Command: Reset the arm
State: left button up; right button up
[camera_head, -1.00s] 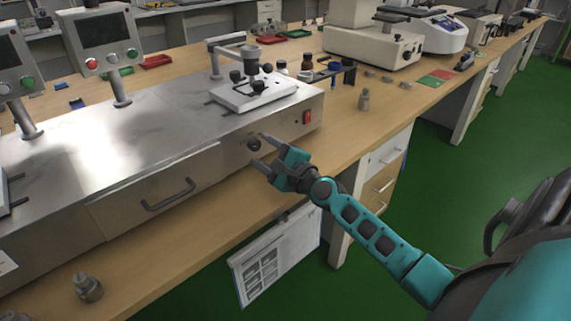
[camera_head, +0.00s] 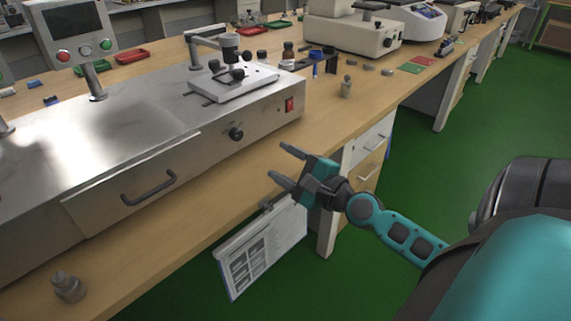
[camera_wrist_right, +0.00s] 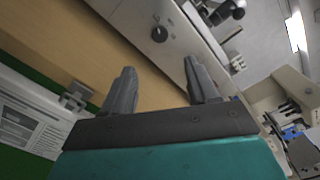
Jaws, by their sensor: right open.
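My right arm comes in from the right in the head view. Its right gripper (camera_head: 283,164) is open and empty, in front of the steel machine (camera_head: 215,150) and over the front edge of the bench. In the right wrist view the two fingers (camera_wrist_right: 160,90) stand apart with nothing between them. The machine's black knob (camera_head: 236,134) is beyond the fingertips, apart from them; it also shows in the wrist view (camera_wrist_right: 159,34). My left gripper is not in view.
A grey metal weight (camera_head: 68,287) stands at the bench's front left, another metal piece (camera_head: 346,87) further back. A hanging paper chart (camera_head: 262,250) is below the gripper. A drawer handle (camera_head: 149,188) juts from the machine. Green floor (camera_head: 420,165) is clear at right.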

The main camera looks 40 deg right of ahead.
dwell(0.4)
jog(key=s+a+f+n+g+y, duration=0.2)
jog(key=s+a+f+n+g, duration=0.15)
jog(key=a+n, duration=0.4)
jog(key=s+a+f+n+g+y, duration=0.2)
jog(key=s+a+f+n+g, duration=0.15)
jog(key=a+n, duration=0.4)
jog(key=s+f+n+g+h, duration=0.5)
jog(key=s+n+g, duration=0.2)
jog(key=s+n, duration=0.4)
pick_arm(q)
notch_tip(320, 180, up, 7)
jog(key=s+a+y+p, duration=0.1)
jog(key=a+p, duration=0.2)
jog(key=p, duration=0.8)
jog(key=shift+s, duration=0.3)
pick_arm(e)
jog(key=w+a+r+t+y, duration=0.1)
jog(key=w+a+r+t, duration=0.1)
jog(key=w+t, duration=0.3)
jog(key=shift+w+a+r+t, duration=0.25)
jog(key=shift+w+a+t, duration=0.15)
jog(key=shift+a+t, duration=0.4)
